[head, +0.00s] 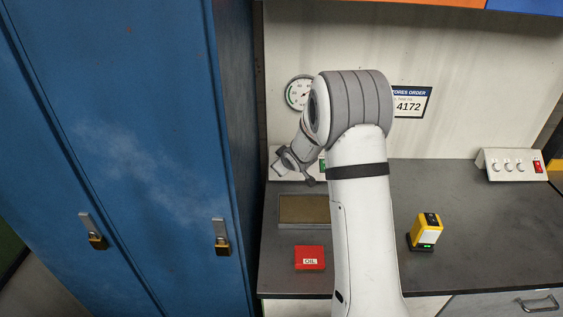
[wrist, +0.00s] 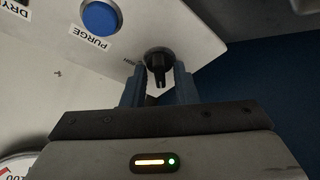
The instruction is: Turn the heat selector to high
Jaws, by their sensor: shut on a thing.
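The heat selector is a small black knob (wrist: 159,62) on a sloped white control panel (wrist: 195,32), at the top centre of the wrist view. My gripper (wrist: 157,80) has one blue-grey finger on each side of the knob and is shut on it. Part of a label shows beside the knob, upside down and mostly hidden, so the knob's setting cannot be read. In the head view my gripper (head: 282,163) is at the back left of the bench, in front of the panel (head: 275,150). My arm hides most of the panel there.
A blue PURGE button (wrist: 100,16) is near the knob. A round gauge (head: 300,92) hangs above the panel. A brown tray (head: 305,209), a red OIL box (head: 310,258) and a yellow device (head: 427,230) are on the bench. A blue locker (head: 110,150) stands close on the left.

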